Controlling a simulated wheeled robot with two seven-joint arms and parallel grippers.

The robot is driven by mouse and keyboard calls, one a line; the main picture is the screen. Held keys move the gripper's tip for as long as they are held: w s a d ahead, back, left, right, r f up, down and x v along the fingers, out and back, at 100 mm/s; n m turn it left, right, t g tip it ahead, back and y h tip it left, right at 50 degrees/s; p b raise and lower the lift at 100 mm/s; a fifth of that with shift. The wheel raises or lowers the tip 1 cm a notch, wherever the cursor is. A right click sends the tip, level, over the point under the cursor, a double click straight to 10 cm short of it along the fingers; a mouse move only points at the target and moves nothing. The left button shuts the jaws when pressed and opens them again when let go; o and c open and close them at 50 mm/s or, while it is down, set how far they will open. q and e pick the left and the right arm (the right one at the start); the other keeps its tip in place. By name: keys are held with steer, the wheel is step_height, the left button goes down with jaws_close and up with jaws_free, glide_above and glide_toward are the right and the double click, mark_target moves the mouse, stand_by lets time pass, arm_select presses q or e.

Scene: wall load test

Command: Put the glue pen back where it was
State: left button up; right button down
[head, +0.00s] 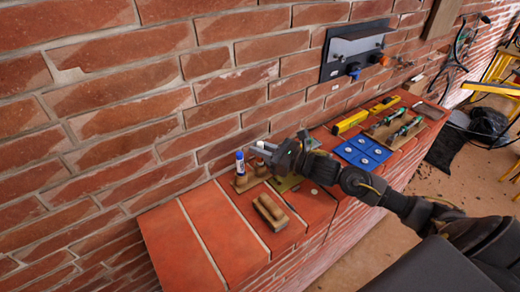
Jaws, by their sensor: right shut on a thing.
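My right gripper (262,150) reaches in from the right above the brick ledge and is shut on a small upright thing with a white top (260,143), which I take to be the glue pen. The fingers hide its middle. A brown wooden piece (261,168) is just below it; I cannot tell whether they touch. A blue-and-white tube (240,163) stands upright just left of the fingertips, at a wooden holder (240,184) against the wall. My left gripper is not in view.
A wooden-handled block (270,211) lies on the ledge in front. A blue tile (363,152), a yellow level (350,122) and a tray of green-handled tools (397,130) lie to the right. A dark metal plate (355,50) hangs on the wall. The ledge's left end is clear.

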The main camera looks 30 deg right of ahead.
steer(key=shift+f, duration=0.15)
steer(key=c, duration=1.8)
jaws_free()
steer(key=shift+w, duration=0.15)
steer(key=o, duration=0.5)
steer(key=shift+c, duration=0.2)
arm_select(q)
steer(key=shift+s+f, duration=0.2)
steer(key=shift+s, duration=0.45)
arm_select(e)
steer(key=shift+r, duration=0.2)
arm_select(q)
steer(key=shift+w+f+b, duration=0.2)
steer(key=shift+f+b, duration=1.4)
steer(key=shift+b, duration=0.15)
arm_select(e)
steer(key=v, duration=1.2)
